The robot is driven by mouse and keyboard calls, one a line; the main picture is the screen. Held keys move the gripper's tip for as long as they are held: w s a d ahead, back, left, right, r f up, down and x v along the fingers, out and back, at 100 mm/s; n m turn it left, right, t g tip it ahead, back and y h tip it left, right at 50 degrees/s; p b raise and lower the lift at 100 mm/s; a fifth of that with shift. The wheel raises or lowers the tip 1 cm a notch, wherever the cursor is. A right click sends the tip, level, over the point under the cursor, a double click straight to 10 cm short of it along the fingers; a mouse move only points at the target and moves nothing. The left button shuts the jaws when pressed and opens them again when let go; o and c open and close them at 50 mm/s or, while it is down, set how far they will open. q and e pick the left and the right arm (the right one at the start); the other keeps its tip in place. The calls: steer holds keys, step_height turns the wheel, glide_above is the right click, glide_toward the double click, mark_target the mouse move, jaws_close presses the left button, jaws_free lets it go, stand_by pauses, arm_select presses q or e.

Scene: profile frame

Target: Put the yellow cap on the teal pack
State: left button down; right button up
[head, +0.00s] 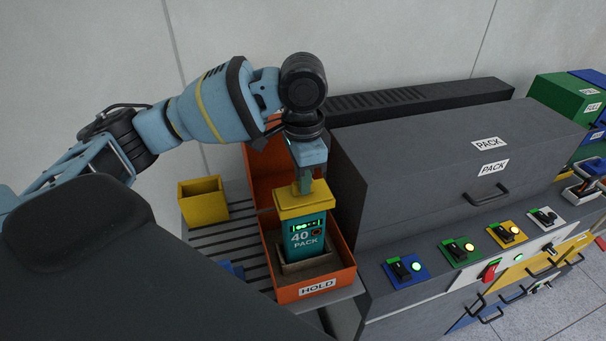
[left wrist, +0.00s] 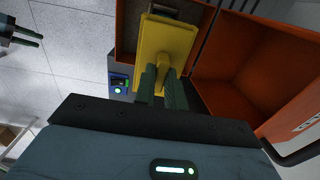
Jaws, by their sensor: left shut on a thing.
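The teal pack (head: 306,243), marked "40 PACK" with small green lights, stands upright in the orange bin (head: 344,262) labelled HOLD. The yellow cap (head: 305,201) sits level at the top of the pack; I see no clear gap between them. My left gripper (head: 303,186) points down from above and is shut on the cap's raised grip.
A yellow open box (head: 203,202) stands on the slatted surface left of the bin. A large grey cabinet (head: 440,160) with PACK labels rises close on the right. Its front ledge carries several coloured switches, among them a blue one (head: 405,269). Green and blue bins stand far right.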

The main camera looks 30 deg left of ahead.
arm_select(q)
steer(key=shift+f, duration=0.8)
stand_by(0.4)
steer(key=c, duration=1.4)
jaws_free()
steer(key=shift+r, duration=3.9)
